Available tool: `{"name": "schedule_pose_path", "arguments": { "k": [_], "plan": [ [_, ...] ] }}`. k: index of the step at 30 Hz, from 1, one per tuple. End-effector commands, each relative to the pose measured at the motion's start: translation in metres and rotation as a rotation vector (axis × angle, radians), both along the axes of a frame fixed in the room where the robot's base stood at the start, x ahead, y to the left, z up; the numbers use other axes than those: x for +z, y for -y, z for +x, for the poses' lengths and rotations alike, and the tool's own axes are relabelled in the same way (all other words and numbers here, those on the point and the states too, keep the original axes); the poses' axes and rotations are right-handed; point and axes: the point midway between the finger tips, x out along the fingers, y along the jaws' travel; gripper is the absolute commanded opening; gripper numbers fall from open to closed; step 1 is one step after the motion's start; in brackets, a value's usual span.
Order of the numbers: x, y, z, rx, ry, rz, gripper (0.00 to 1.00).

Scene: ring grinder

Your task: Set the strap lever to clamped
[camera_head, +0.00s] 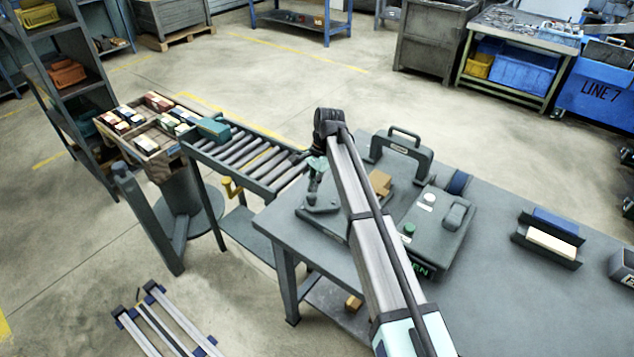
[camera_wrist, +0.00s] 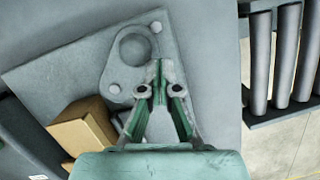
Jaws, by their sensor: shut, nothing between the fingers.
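A grey base plate (camera_head: 333,222) lies on the bench's left end; it fills much of the wrist view (camera_wrist: 60,75). A flat grey bracket with a round boss (camera_wrist: 134,47) and bolt heads sits on it. I cannot tell for sure which part is the strap lever or how it is set. My gripper (camera_head: 312,197) points down over the plate. In the wrist view its green fingers (camera_wrist: 158,68) are together, empty, and overlap the bracket just below the boss. I cannot tell whether they touch it. My gripper hides part of the bracket.
A grey control box (camera_head: 440,225) and a handled housing (camera_head: 405,155) are close by. A roller conveyor (camera_head: 250,160) adjoins on the left.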

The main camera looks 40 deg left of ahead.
Motion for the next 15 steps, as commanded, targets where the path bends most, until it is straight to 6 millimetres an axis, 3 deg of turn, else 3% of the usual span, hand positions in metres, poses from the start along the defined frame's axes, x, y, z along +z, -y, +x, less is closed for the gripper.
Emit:
{"name": "schedule_pose_path", "arguments": {
  "k": [15],
  "plan": [
    [0.0,0.01,-0.024,0.0,0.0,0.0,0.0]
  ]
}}
